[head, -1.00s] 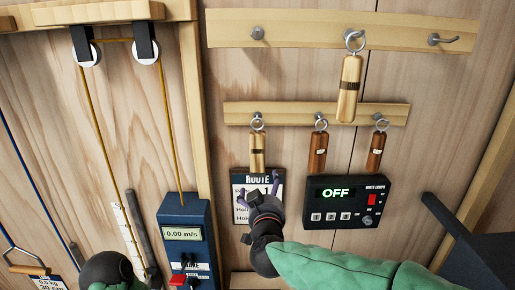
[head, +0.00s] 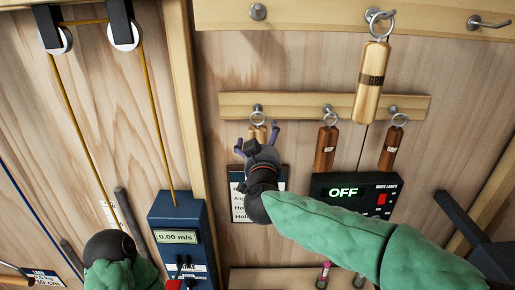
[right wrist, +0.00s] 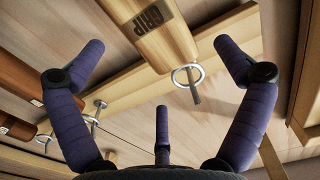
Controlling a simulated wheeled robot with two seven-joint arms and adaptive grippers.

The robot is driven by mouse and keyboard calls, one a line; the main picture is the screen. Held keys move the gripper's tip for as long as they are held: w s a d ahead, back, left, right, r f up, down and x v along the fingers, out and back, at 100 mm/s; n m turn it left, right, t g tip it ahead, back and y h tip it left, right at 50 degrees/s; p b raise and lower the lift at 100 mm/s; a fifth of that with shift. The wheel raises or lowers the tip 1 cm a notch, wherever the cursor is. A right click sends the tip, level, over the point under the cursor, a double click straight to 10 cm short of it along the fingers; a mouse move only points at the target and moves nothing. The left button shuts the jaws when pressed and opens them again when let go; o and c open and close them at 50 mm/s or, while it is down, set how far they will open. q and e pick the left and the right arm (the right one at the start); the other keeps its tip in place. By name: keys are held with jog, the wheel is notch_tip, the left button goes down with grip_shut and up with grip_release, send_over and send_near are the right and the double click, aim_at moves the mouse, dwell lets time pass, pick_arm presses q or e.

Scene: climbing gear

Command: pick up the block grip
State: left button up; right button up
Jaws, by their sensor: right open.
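A light wooden block grip (head: 257,132) hangs by a ring from the left hook of the lower rail. My right gripper (head: 262,137) is in front of it, with its purple fingers spread and the hand hiding the block's lower part. In the right wrist view the block (right wrist: 160,35) carries a dark GRIP label and lies between and beyond the open fingers (right wrist: 155,75); its ring is beside it. I cannot see any finger touching it. My left arm's dark joint shows at lower left in the head view, but no left fingers show.
Two darker grips, one in the middle (head: 326,148) and one at right (head: 390,150), hang on the same lower rail (head: 290,105). A larger light grip (head: 371,80) hangs above right. A display box (head: 345,190) reading OFF and a route card (head: 240,205) are below.

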aim_at(261, 136)
jog(key=w+p, duration=0.1)
jog(key=w, duration=0.4)
jog(key=shift+s+r, duration=0.1)
jog(key=shift+s, duration=0.2)
jog(key=shift+a, duration=0.1)
jog(key=c, duration=1.8)
